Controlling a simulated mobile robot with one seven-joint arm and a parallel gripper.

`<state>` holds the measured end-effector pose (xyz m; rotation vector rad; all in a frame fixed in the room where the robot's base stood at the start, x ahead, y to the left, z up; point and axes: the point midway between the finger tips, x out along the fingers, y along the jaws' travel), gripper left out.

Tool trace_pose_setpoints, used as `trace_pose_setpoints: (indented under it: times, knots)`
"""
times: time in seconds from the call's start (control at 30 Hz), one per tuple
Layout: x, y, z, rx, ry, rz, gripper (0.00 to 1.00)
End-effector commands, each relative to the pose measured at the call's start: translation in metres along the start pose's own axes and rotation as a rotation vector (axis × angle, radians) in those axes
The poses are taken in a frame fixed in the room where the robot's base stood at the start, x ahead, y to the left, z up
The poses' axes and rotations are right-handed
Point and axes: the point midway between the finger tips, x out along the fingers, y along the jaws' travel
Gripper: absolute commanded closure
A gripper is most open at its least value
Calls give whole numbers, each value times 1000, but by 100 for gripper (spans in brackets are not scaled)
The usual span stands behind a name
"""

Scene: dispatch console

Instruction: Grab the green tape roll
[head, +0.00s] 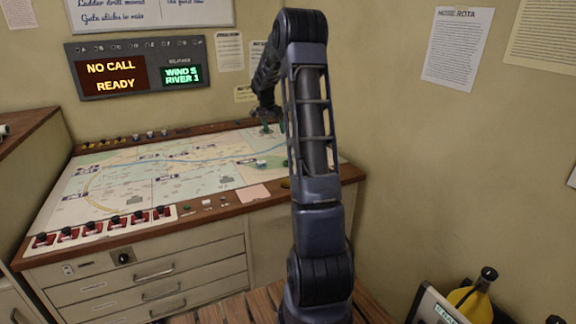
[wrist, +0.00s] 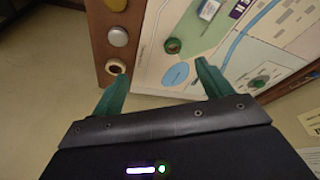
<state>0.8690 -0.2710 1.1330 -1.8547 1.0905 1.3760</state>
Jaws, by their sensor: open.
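The green tape roll (wrist: 173,46) appears to be the small dark green ring lying on the map, near a blue oval patch, in the wrist view. In the head view a bit of green (head: 285,163) shows at the map's right part, mostly hidden by my arm, and is probably the same roll. My gripper (wrist: 162,72) is open, with green fingers spread apart and nothing between them. In the wrist picture the roll appears just above the gap between the fingertips, apart from both. In the head view my gripper (head: 274,128) is over the map's far right corner.
The map console (head: 225,178) has a raised wooden rim with buttons and a row of red switches (head: 112,225). A white block (head: 261,163) stands near the roll. Another small green round thing (wrist: 258,82) lies at the map's edge. Walls stand close behind and right.

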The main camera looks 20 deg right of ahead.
Motion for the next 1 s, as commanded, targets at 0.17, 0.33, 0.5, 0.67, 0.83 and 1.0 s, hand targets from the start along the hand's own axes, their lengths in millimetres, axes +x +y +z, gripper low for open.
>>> trace_pose_setpoints:
  times: [0.17, 0.33, 0.5, 0.67, 0.83, 1.0]
  knots:
    - [59, -18, -29, 99, -6, 28, 22]
    - [112, -30, -52, 190, -8, 49, 22]
    - [149, -36, -66, 255, -9, 63, 22]
    - [164, -38, -70, 280, -8, 68, 22]
    - [176, -37, -71, 283, -9, 70, 22]
    - [200, -35, -70, 283, -10, 70, 22]
